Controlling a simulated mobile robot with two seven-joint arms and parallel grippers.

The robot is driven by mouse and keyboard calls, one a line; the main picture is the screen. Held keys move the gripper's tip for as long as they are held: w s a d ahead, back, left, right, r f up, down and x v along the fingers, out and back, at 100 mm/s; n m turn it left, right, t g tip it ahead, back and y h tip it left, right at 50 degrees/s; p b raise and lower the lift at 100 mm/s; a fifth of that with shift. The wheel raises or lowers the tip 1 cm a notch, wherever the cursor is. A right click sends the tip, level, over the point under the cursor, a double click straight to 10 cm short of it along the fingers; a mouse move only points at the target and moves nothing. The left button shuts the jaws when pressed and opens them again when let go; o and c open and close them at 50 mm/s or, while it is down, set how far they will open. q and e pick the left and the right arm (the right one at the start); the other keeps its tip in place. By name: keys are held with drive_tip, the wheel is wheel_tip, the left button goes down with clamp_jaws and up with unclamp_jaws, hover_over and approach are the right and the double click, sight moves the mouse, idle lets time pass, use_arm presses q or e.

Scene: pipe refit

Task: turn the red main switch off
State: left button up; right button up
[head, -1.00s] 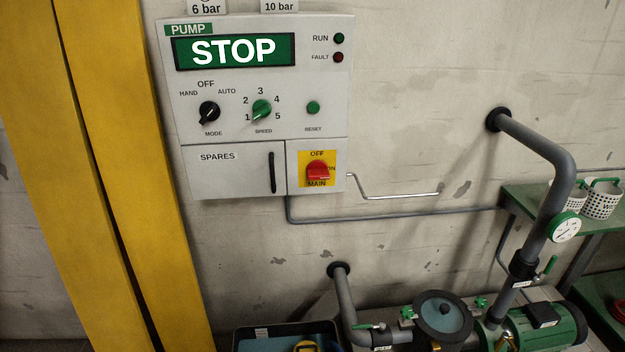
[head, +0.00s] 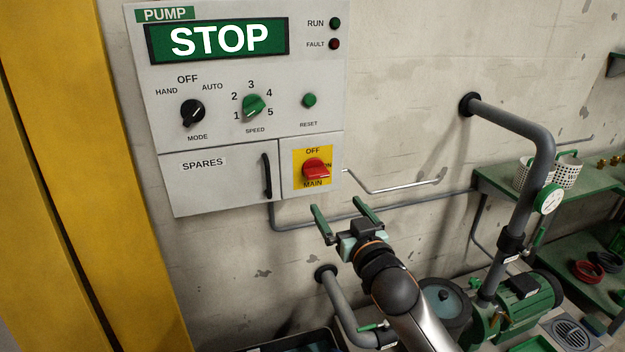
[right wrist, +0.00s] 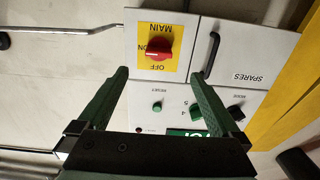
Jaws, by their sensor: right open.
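The red main switch (head: 316,170) sits on a yellow plate (head: 299,180) at the lower right of the grey pump panel. Its handle lies about level, towards the ON mark at its right; OFF is printed above it and MAIN below. My right gripper (head: 338,205) is open and empty, below and a little right of the switch in the head view, not touching it. In the right wrist view the panel is upside down, and the switch (right wrist: 159,49) shows beyond and between the open fingertips (right wrist: 160,73). My left gripper is not in view.
The SPARES door (head: 215,178) with its black handle (head: 266,176) is left of the switch. A bent thin rod (head: 395,190) is on its right. Grey pipes (head: 535,140) and a green pump (head: 525,300) stand at the lower right. A yellow column (head: 85,150) is at the left.

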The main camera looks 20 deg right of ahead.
sight(319, 176)
drive_tip(key=w, duration=1.2)
drive_tip(key=shift+w+a+r, duration=0.2)
drive_tip(key=shift+w+r, duration=0.05)
drive_tip(key=shift+w, duration=0.05)
drive_tip(key=shift+c, duration=0.2)
drive_tip(key=c, duration=1.3)
